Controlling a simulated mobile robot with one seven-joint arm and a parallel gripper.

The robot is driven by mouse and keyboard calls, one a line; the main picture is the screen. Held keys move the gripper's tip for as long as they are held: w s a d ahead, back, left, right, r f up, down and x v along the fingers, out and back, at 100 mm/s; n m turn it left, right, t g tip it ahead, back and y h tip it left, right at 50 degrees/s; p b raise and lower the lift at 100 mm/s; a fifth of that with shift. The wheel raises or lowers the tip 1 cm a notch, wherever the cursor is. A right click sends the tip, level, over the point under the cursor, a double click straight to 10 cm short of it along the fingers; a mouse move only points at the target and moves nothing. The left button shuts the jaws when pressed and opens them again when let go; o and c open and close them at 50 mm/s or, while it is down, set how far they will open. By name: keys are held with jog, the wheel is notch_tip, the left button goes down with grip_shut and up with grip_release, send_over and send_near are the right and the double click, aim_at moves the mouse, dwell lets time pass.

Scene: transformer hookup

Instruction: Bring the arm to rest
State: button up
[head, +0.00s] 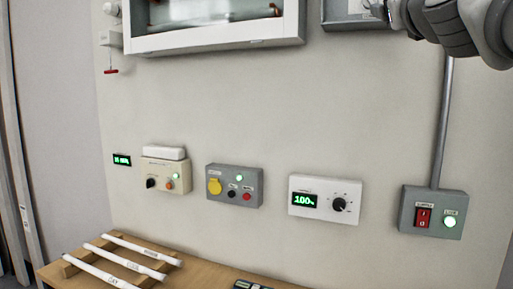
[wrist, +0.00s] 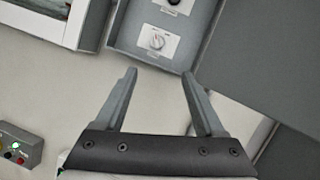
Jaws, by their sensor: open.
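My gripper (wrist: 160,75) shows in the wrist view with its two grey fingers spread apart and nothing between them. Beyond the fingertips is a grey panel (wrist: 122,38) with a white knob plate (wrist: 158,41) and a dark knob above it. I cannot tell the distance, but no contact shows. In the head view, grey links of my arm (head: 455,25) reach in at the top right corner. The gripper itself is outside the head view.
The wall carries a supply box (head: 433,211) with a red switch and lit green lamp, a white dial box (head: 325,199) reading 100, a grey button box (head: 234,186) and a glass-fronted cabinet (head: 215,42). White labelled rods (head: 122,261) lie on a wooden rack at lower left.

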jog(key=s+d+f+m+g+h+p, duration=0.1)
jog(key=s+d+f+m+g+p, duration=0.2)
jog(key=f+m, duration=0.85)
jog(key=s+f+m+g+h+p, duration=0.25)
jog(key=f+m+g, duration=0.4)
jog(key=m, duration=0.75)
jog(key=s+a+f+m+g+y+p, duration=0.1)
jog(key=s+a+f+m+g+y, duration=0.2)
jog(key=f, duration=0.8)
jog(key=s+a+f+m+g+y+p, duration=0.2)
jog(key=s+a+f+m+y, duration=0.3)
jog(key=s+a+f+m, duration=0.3)
notch_tip(320, 180, down, 5)
jog(key=shift+s+a+r+g, duration=0.2)
jog(key=shift+s+a+g, duration=0.55)
jog(key=shift+s, duration=0.3)
jog(key=shift+m+y, duration=0.25)
jog(key=c, duration=0.3)
jog(key=shift+s, duration=0.1)
jog(key=shift+c, duration=0.2)
